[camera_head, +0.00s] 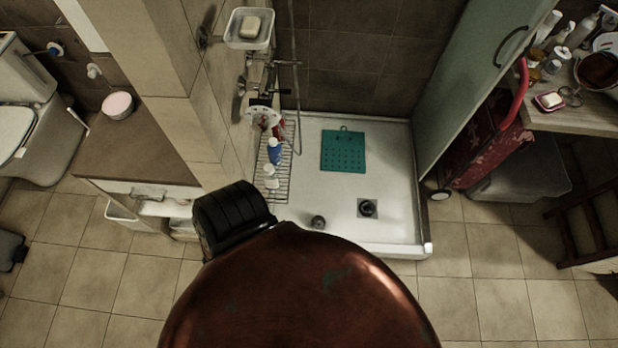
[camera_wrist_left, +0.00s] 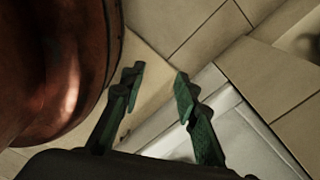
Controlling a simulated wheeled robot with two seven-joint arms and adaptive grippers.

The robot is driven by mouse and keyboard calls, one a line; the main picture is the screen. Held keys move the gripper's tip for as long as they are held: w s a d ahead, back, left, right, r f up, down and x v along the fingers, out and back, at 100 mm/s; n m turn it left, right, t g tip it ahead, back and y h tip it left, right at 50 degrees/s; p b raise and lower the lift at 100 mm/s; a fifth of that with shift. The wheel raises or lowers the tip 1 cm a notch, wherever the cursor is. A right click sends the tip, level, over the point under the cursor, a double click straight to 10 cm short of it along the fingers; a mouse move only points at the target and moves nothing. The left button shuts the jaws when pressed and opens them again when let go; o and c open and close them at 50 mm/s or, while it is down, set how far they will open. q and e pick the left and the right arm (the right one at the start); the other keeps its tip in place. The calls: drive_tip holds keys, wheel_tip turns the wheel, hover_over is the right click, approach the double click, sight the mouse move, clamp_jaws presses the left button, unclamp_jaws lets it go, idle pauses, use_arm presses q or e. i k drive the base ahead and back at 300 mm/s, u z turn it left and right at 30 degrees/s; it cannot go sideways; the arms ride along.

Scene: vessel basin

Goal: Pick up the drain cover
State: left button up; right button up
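A small round grey metal piece, which looks like the drain cover (camera_head: 318,222), lies on the white shower tray (camera_head: 300,205) near its front edge in the head view. To its right is the drain (camera_head: 367,208), a dark round opening in a square plate. The black body of my left gripper (camera_head: 235,215) is left of the cover and apart from it. In the left wrist view the two green-padded fingers of my left gripper (camera_wrist_left: 158,76) are spread with nothing between them. The cover is not seen there. My right gripper is not in view.
A large copper vessel (camera_head: 300,300) fills the front centre, close beside my left gripper; its support is hidden. A teal mat (camera_head: 343,151) lies in the tray. Bottles (camera_head: 274,152) stand on a wire rack at the tray's left. A glass panel (camera_head: 480,85) bounds the right.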

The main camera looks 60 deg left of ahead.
sight(318, 222)
drive_tip(key=u, duration=0.55)
drive_tip(key=k, duration=0.9)
drive_tip(key=z, duration=0.45)
drive_tip(key=i, duration=0.9)
drive_tip(key=u, duration=2.8)
